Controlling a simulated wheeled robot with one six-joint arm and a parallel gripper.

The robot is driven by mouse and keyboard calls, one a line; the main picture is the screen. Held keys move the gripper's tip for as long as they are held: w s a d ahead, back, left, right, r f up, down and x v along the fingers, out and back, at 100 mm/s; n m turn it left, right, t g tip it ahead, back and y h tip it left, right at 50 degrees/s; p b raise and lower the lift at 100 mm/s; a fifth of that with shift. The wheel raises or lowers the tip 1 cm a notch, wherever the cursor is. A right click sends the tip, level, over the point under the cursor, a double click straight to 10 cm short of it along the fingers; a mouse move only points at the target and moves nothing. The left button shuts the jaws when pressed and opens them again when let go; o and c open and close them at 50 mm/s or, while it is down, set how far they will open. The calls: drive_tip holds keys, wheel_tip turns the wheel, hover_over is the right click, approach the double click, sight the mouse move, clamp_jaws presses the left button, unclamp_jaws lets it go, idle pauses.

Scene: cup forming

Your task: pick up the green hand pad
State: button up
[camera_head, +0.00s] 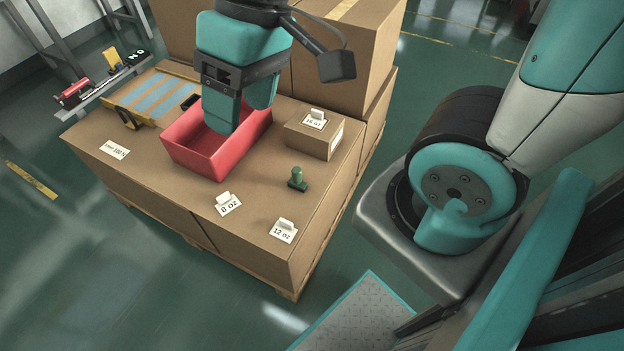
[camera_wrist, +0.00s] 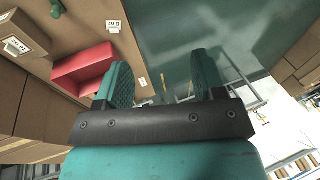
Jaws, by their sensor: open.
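The green hand pad (camera_head: 298,180), a small dark green piece with a round knob on a flat base, stands upright on the cardboard top, right of the red bin (camera_head: 213,158). In the wrist view a small part of the green hand pad (camera_wrist: 57,9) shows at the top left edge. My gripper (camera_head: 243,118) is over the red bin, left of and apart from the hand pad. Its two teal fingers are spread with nothing between them, as the wrist view also shows (camera_wrist: 160,65).
A small cardboard box (camera_head: 315,137) with a 16 oz card stands behind the hand pad. The 8 oz card (camera_head: 228,205) and 12 oz card (camera_head: 284,231) stand in front. Taller boxes (camera_head: 345,60) rise at the back.

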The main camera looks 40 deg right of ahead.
drive_tip(key=w+d+f+m+h+b, duration=0.1)
drive_tip(key=w+d+f+m+b, duration=0.4)
drive_tip(key=f, duration=0.4)
drive_tip(key=w+d+f+m+h+b, duration=0.1)
drive_tip(key=w+d+f+m+b, duration=0.25)
drive_tip(key=w+f+b, duration=0.45)
drive_tip(key=m+h+b, duration=0.1)
drive_tip(key=m+b, duration=0.4)
drive_tip(key=m, duration=0.3)
hover_over(297, 170)
wheel_tip(297, 170, down, 16)
drive_tip(key=shift+h, duration=0.3)
drive_tip(key=f+b, duration=0.1)
drive_tip(key=f, duration=0.2)
drive_tip(key=f+b, duration=0.1)
drive_tip(key=f, duration=0.3)
drive_tip(key=f+b, duration=0.2)
drive_tip(key=f, duration=0.2)
drive_tip(key=shift+w+d+f, duration=0.1)
drive_tip(key=shift+w+d, duration=0.05)
drive_tip(key=shift+w, duration=0.1)
drive_tip(key=shift+s+a+f+b, duration=0.1)
drive_tip(key=shift+f+b, duration=0.5)
drive_tip(key=shift+f, duration=0.95)
drive_tip(key=shift+s+a+f+b, duration=0.1)
drive_tip(key=shift+f+b, duration=0.45)
drive_tip(key=shift+f, duration=1)
drive_tip(key=shift+r, duration=0.1)
drive_tip(key=c, duration=1.1)
